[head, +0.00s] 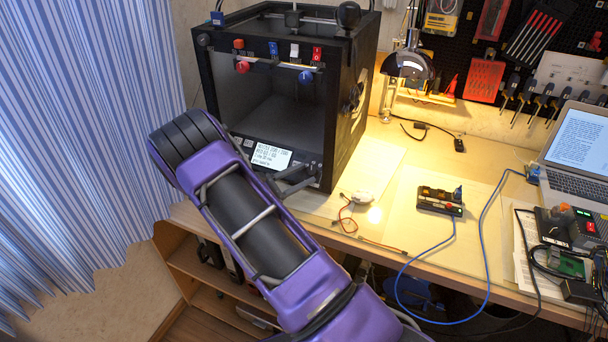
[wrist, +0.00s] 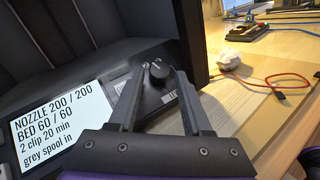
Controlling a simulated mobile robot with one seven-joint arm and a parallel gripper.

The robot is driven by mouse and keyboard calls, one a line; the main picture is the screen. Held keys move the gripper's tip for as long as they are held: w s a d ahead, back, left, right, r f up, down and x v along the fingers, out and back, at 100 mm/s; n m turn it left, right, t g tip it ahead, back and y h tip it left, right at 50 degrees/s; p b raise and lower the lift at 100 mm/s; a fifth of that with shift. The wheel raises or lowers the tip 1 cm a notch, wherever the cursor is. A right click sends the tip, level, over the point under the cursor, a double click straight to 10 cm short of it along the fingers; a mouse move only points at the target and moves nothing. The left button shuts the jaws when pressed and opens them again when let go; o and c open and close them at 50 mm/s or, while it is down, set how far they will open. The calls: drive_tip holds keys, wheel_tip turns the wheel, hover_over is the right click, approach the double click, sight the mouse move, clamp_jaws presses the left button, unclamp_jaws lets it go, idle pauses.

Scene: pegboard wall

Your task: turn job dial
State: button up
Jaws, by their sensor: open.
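The job dial (wrist: 157,71) is a small dark round knob with a light pointer mark. It sits on the 3D printer's lower front panel, right of the lit screen (wrist: 48,120). In the wrist view my gripper (wrist: 163,76) is open, with one fingertip on each side of the dial. I cannot tell whether either finger touches it. In the head view my gripper (head: 304,181) is at the printer's lower right front corner, and the dial is hidden there. The screen (head: 271,156) shows left of the gripper; it reads nozzle 200/200, bed 60/60.
The black printer frame (head: 352,120) stands on the wooden bench. A white object with red wires (head: 362,198) lies right of the gripper. A small black device (head: 440,200) with a blue cable and a laptop (head: 578,150) are farther right. A striped curtain (head: 70,130) hangs left.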

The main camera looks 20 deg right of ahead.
drive_tip(key=shift+w+d, duration=0.15)
drive_tip(key=shift+d, duration=0.4)
clamp_jaws()
